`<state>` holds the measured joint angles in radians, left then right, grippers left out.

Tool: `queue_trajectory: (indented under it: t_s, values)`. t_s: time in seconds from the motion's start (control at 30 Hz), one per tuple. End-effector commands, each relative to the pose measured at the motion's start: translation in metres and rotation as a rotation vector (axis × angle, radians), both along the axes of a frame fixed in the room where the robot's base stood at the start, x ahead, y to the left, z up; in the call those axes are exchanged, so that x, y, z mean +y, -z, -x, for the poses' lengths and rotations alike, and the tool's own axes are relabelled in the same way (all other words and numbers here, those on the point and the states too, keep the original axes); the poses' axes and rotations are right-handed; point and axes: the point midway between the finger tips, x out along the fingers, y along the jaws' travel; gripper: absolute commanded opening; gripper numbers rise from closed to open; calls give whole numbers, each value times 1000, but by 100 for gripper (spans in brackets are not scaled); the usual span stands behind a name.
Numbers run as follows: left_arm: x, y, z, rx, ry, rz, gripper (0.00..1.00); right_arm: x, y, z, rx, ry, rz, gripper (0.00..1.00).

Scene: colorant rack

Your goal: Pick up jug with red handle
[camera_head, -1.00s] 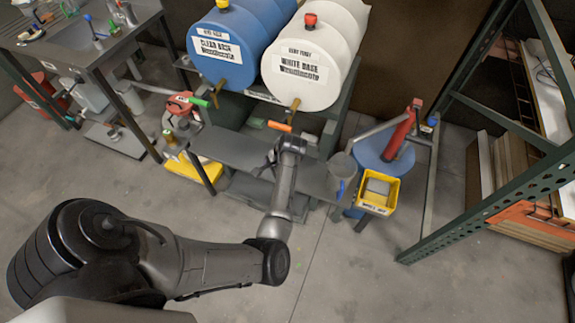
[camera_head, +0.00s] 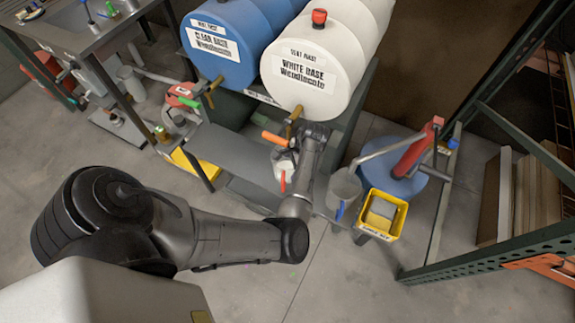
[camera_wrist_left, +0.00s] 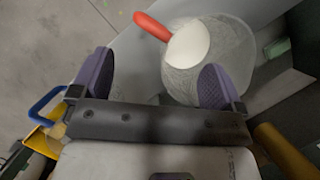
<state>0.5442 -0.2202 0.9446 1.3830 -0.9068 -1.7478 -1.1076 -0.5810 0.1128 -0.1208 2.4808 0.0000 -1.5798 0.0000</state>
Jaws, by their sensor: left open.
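The jug with the red handle (camera_head: 283,163) stands on the grey shelf under the white drum. Its red handle (camera_head: 283,182) points to the front in the head view. In the left wrist view the translucent jug (camera_wrist_left: 188,79) has white contents, and its handle (camera_wrist_left: 150,26) points to the upper left. My left gripper (camera_head: 312,136) is just right of the jug in the head view. My right gripper is not in view.
A jug with a blue handle (camera_head: 344,186) stands right of my gripper. A yellow bin (camera_head: 384,215) is farther right. A white drum (camera_head: 312,62) and a blue drum (camera_head: 226,45) with spigots hang over the shelf. A green metal rack (camera_head: 490,262) stands at right.

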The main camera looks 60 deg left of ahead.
Motion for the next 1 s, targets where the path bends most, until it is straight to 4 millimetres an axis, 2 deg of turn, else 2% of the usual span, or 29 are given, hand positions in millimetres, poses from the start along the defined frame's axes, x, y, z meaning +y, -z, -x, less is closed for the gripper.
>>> queue_trajectory:
  t_s: [0.27,0.53,0.83,1.0]
  values:
    - [2,19,7,0,0,0,93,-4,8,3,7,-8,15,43]
    - [4,51,20,0,-1,2,93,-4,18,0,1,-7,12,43]
    - [5,54,22,-1,0,-1,93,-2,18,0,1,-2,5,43]
    - [5,54,22,-1,0,-1,77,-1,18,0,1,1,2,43]
